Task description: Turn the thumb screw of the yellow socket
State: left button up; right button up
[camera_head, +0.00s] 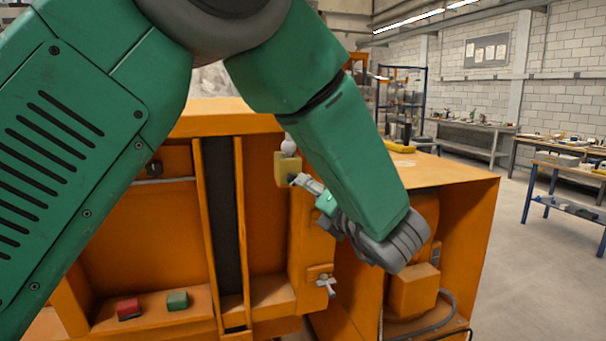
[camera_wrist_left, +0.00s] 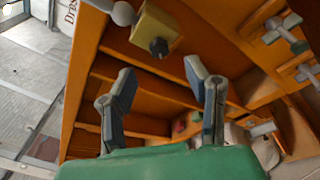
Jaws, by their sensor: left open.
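The yellow socket (camera_head: 281,170) is a small block on the front of the orange machine, with a pale ball (camera_head: 289,146) on top. In the left wrist view the yellow socket (camera_wrist_left: 146,24) is at the top, and its dark thumb screw (camera_wrist_left: 158,47) faces my gripper. My left gripper (camera_head: 295,181) is at the socket's lower right in the head view, hiding part of that side. In the left wrist view my left gripper (camera_wrist_left: 160,75) is open and empty, its fingertips apart below the thumb screw. Whether a finger touches the socket cannot be told.
A grey cross-handled screw (camera_head: 326,283) sits lower on the orange machine (camera_head: 470,190). Other such handles (camera_wrist_left: 283,27) show at the right in the left wrist view. A red button (camera_head: 128,309) and green button (camera_head: 177,300) are lower left.

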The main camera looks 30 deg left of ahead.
aim_at(293, 178)
pick_arm(q)
jog(key=p+x, duration=0.2)
jog(key=x, duration=0.5)
jog(key=shift+w+d+r, duration=0.1)
jog(key=c, duration=1)
